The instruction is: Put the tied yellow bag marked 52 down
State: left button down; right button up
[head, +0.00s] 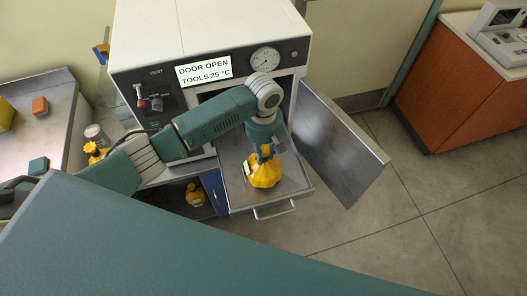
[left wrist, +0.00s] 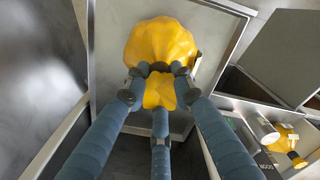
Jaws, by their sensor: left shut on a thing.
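The tied yellow bag (head: 262,174) is at the pulled-out metal tray (head: 240,194) of the incubator. My left gripper (head: 266,151) reaches down from above and is shut on the bag's tied neck. In the left wrist view the fingers close around the gathered top of the bag (left wrist: 160,42), with its round body beyond them over the tray (left wrist: 215,18). I cannot tell whether its underside touches the tray. The number on the bag is not readable. My right gripper is not in view.
The incubator (head: 135,50) has its door (head: 335,145) swung open to the right; its display reads "DOOR OPEN TOOLS 25 °C". A metal bench (head: 60,105) is at left.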

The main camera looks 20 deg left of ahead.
pick_arm(q)
jog(key=c, duration=1.9)
grip_release()
jog(key=shift+f, duration=0.15)
jog(key=o, duration=0.4)
jog(key=shift+o, duration=0.2)
notch_tip(320, 180, up, 9)
jog(key=b, duration=0.3)
jog(key=shift+d, duration=0.1)
notch_tip(320, 180, up, 4)
jog(key=shift+f+p, duration=0.25)
jog(key=shift+p, duration=0.05)
